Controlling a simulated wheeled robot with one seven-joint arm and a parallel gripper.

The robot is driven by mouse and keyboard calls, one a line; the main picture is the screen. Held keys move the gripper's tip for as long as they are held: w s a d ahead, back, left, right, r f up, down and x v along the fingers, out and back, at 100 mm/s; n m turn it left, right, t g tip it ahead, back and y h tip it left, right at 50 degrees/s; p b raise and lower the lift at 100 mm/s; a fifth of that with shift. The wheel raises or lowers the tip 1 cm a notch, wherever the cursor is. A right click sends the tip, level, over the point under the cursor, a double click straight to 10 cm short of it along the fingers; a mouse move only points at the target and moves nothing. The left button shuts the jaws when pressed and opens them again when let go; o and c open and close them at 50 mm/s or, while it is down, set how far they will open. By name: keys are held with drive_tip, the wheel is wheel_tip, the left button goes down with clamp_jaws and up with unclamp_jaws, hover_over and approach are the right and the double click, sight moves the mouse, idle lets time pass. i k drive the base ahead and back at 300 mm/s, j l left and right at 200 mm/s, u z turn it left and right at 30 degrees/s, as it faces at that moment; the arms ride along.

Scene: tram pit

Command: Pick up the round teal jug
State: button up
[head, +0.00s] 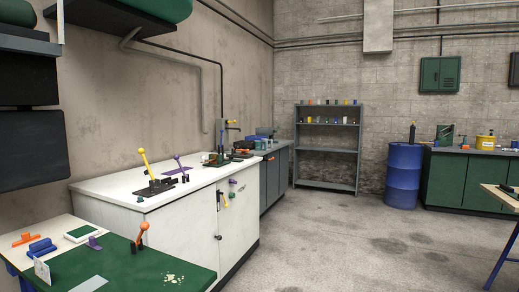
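I cannot make out a round teal jug for certain in the head view. A small teal-blue item (265,132) stands at the far end of the grey cabinet along the left wall, too small to tell its shape. Several small coloured items stand on the upper boards of the grey shelf rack (328,145) at the back, also too small to tell apart. My gripper is not in view.
A white cabinet (190,232) with lever mounts and a green-topped table (195,275) stand at the left. A blue drum (403,176) and green cabinets (475,180) stand at the back right. A table edge (497,196) juts in at right. The middle floor is clear.

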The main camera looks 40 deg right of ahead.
sight(258, 144)
drive_tip(key=i+l+z, duration=1.1)
drive_tip(key=i, duration=0.25)
drive_tip(key=i+z, duration=0.35)
drive_tip(key=i, duration=2.1)
drive_tip(key=i+l, duration=0.1)
drive_tip(key=i, duration=1.75)
drive_tip(key=i+l+u, duration=0.1)
drive_tip(key=i+u, duration=0.4)
drive_tip(key=i+l+u, duration=0.3)
drive_tip(key=i+u, duration=0.15)
drive_tip(key=i+l+u, duration=0.75)
drive_tip(key=i+l, duration=0.15)
drive_tip(key=i, duration=0.25)
